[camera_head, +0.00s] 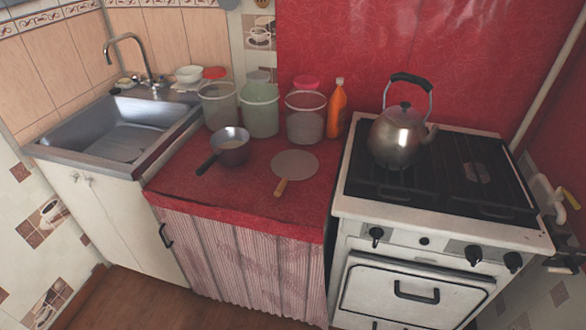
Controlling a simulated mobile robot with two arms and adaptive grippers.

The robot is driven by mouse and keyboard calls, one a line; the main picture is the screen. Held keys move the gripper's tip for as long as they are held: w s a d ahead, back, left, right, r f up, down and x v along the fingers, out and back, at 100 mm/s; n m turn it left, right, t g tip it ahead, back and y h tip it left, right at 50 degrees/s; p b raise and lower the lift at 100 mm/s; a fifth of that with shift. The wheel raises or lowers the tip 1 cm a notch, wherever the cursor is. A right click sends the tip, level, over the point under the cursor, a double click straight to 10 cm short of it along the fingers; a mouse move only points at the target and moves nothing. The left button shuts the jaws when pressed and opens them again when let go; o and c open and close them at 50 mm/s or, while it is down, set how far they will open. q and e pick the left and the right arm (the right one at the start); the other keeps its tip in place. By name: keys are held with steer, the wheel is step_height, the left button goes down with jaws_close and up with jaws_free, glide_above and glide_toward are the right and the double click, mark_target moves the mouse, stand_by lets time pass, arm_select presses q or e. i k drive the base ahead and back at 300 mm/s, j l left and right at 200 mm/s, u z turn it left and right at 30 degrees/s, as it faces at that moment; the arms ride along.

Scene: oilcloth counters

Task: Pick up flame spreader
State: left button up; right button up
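The flame spreader (295,164) is a flat, round grey disc with a short wooden handle. It lies on the red oilcloth counter (240,198), left of the stove, with its handle pointing toward the front edge. Nothing covers it. Neither of my grippers shows in the head view.
A dark saucepan (233,154) stands left of the spreader. Several tubs, including a green one (260,112), and an orange bottle (337,110) stand behind it. A metal kettle (397,138) sits on the stove (450,208). The counter in front of the spreader is clear.

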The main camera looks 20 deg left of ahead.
mark_target(291, 164)
steer(key=i+j, duration=0.15)
steer(key=j, duration=0.2)
steer(key=i+j, duration=0.2)
steer(key=j, duration=0.15)
steer(key=i+j+z, duration=0.1)
steer(key=j, duration=0.3)
steer(key=i+j, duration=0.2)
steer(key=j, duration=0.15)
